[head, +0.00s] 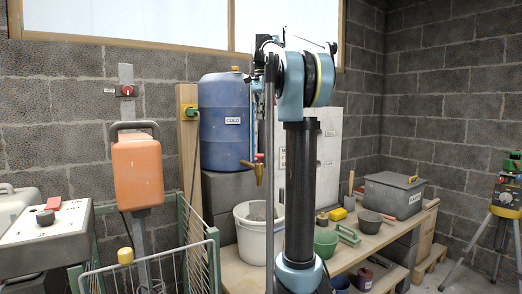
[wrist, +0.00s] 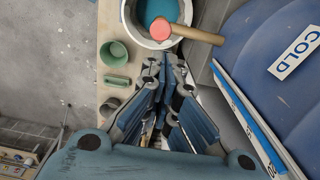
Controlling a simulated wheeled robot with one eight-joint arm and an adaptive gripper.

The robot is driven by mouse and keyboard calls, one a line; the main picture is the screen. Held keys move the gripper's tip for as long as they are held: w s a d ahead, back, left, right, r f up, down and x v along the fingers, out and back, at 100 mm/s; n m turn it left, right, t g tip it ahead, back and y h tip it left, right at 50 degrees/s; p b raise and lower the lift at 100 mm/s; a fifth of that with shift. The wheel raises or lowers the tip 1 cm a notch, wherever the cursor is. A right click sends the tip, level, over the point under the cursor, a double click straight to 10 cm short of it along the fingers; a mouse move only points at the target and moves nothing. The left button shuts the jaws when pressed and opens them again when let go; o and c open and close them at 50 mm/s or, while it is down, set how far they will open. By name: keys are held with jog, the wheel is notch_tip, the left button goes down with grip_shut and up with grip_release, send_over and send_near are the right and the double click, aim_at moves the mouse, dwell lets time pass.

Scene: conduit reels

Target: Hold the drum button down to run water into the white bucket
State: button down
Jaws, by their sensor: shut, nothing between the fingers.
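The blue drum (head: 224,135) with a COLD label stands left of my arm; its side fills the right of the wrist view (wrist: 285,85). A brass tap (head: 258,172) with a reddish top sticks out low on the drum; from above, its round pink-red end (wrist: 160,28) lies over the bucket. The white bucket (head: 245,242) stands below the tap; its inside looks teal in the wrist view (wrist: 183,10). A green-and-yellow box (head: 190,112) sits on a wooden post beside the drum; I cannot tell whether it is the button. My gripper (wrist: 164,62) is shut and empty, above the bench.
The bench (head: 345,250) holds a green bowl (head: 326,242), a grey bowl (head: 370,221) and a lidded grey box (head: 395,196). An orange container (head: 138,172) and a green rail (head: 200,250) stand at the left.

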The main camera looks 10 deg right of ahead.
send_near(259, 155)
jog(key=w+f, duration=0.1)
jog(key=f, duration=0.1)
jog(key=w+d+f, duration=0.1)
jog(key=f, duration=0.4)
jog(key=shift+w+d, duration=0.35)
jog(key=shift+w, duration=0.05)
dwell(0.4)
jog(key=shift+f, duration=0.95)
dwell(5.2)
